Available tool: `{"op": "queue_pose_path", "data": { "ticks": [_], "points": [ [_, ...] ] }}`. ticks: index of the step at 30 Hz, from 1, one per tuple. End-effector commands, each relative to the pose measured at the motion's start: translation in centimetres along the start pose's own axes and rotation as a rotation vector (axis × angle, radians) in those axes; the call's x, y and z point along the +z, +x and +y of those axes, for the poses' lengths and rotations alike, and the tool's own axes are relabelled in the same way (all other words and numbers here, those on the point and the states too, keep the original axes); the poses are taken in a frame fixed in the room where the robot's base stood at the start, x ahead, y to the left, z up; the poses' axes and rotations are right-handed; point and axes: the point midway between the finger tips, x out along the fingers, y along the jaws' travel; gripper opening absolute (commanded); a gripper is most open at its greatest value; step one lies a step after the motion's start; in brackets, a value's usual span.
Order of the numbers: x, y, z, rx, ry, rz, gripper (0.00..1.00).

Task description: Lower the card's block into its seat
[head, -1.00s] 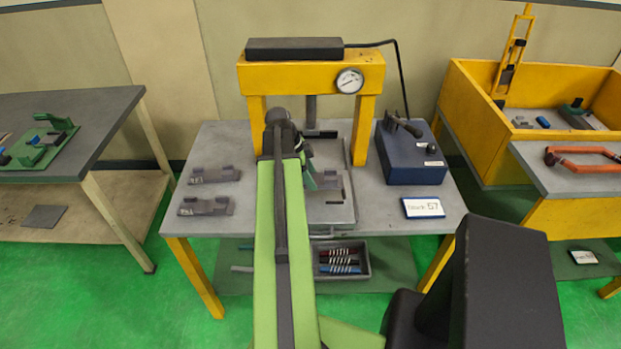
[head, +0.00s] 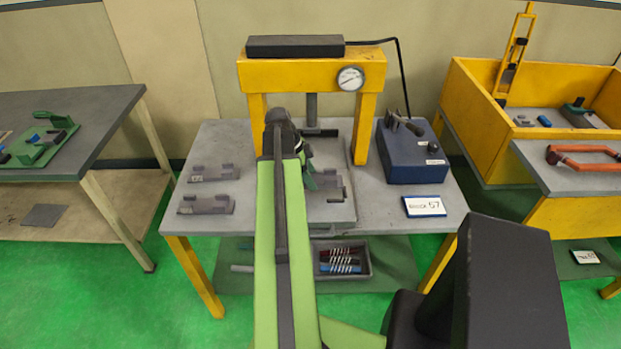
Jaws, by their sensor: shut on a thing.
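The card (head: 424,206) is a white plate with a blue edge and dark print reading something like "57". It lies at the front right of the press table. Two grey blocks with raised ends, a rear one (head: 214,173) and a front one (head: 206,205), lie on the left of the table. Another grey block-like part (head: 332,190) is on the press plate, partly hidden by my arm. My gripper (head: 309,172) is over the press plate beside that part. Its jaws are small and mostly hidden, and what they hold cannot be made out.
A yellow press (head: 312,70) with a gauge and ram stands over the grey plate (head: 345,212). A blue box (head: 412,155) with a lever stands right of it. A grey bin (head: 342,260) of striped pieces sits below.

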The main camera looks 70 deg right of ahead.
Motion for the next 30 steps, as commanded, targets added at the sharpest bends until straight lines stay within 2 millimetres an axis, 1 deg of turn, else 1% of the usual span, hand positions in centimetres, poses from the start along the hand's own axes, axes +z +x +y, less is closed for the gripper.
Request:
{"op": "queue_pose_path", "data": {
  "ticks": [1,16,26,30],
  "points": [
    [0.2,0.5,0.0,0.0,0.0,0.001,0.0],
    [1.1,2.4,0.0,0.0,-0.001,0.001,0.0],
    [1.1,2.4,0.0,-0.001,-0.001,0.001,0.0],
    [1.2,2.7,0.0,-0.001,-0.001,0.001,0.0]
  ]
}}
